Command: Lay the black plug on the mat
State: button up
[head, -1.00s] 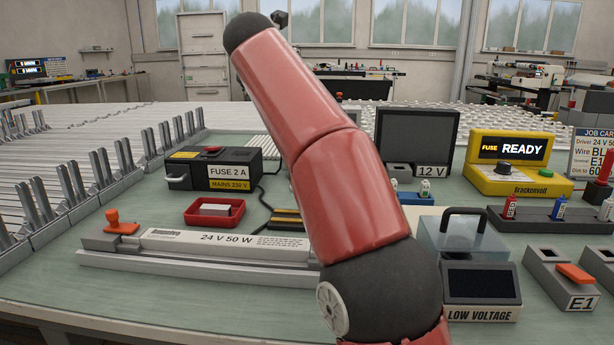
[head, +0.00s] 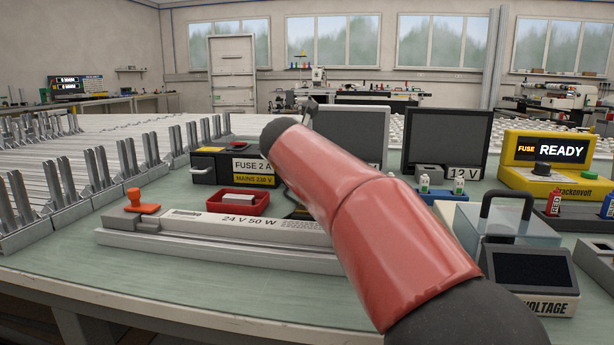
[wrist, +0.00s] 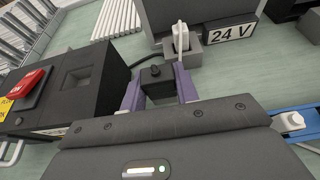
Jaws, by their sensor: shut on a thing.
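In the wrist view my gripper (wrist: 158,90) has purple fingers shut on a black plug (wrist: 157,74), a small dark block with a round knob on top. The plug is held beside the black fuse box and in front of the 24 V stand (wrist: 213,33). I cannot tell whether the plug touches the bench. In the head view my gripper and the plug are hidden behind my red arm. I cannot make out a separate mat in either view.
The fuse box (head: 208,168) stands close left of my gripper; it also shows in the wrist view (wrist: 80,90). A red tray (head: 224,207) and the long 24 V 50 W driver (head: 250,228) lie nearer. A clear case (head: 480,225) stands right. Bare green bench runs along the front.

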jog(key=shift+f, duration=0.95)
jog(key=o, duration=1.1)
jog(key=shift+c, duration=0.2)
jog(key=v, duration=1.2)
jog(key=shift+r, duration=0.15)
jog(key=shift+s, duration=0.15)
